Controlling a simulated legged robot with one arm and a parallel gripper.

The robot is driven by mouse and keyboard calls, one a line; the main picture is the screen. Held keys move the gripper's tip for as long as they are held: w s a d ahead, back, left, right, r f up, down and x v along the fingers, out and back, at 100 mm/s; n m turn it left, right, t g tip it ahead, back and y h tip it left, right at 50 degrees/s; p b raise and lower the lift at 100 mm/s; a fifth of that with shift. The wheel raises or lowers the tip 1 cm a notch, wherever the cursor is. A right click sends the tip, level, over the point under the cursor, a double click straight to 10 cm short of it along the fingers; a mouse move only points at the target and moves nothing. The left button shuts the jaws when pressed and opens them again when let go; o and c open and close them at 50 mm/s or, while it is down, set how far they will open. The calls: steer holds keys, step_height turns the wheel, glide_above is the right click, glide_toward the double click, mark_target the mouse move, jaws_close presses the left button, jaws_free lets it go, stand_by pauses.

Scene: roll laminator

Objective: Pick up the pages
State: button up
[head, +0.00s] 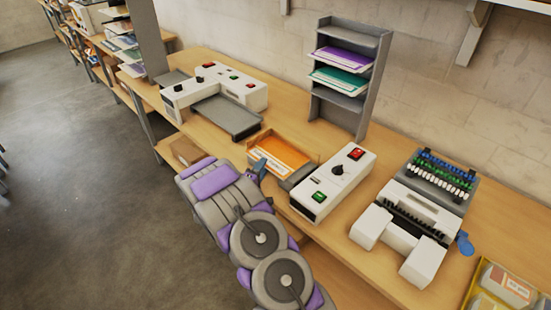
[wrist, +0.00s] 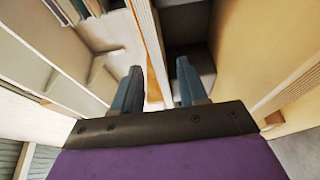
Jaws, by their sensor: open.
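Other pages, purple (head: 345,60) and green (head: 340,81), lie on the grey rack behind. My gripper (head: 257,168) is at the tray's near left edge, with its blue fingers close to the stack. In the wrist view my gripper (wrist: 160,88) is open, its two blue fingers apart. A thin orange and pale edge runs between them; I cannot tell whether it is touched.
A white machine (head: 215,88) with a grey tray (head: 228,117) stands to the left. A binding machine (head: 415,215) stands to the right, with a yellow bin (head: 475,294) beyond it. The grey rack (head: 373,95) rises behind. Open floor (head: 80,190) lies left.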

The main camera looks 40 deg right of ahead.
mark_target(269, 158)
steer(key=x, duration=0.2)
steer(key=b+x, duration=0.1)
steer(key=x, duration=0.2)
steer(key=shift+s+d+f, duration=0.15)
steer(key=shift+d+f, duration=0.05)
steer(key=shift+d, duration=0.25)
steer(key=shift+d+r, duration=0.1)
steer(key=shift+c, duration=0.4)
jaws_close()
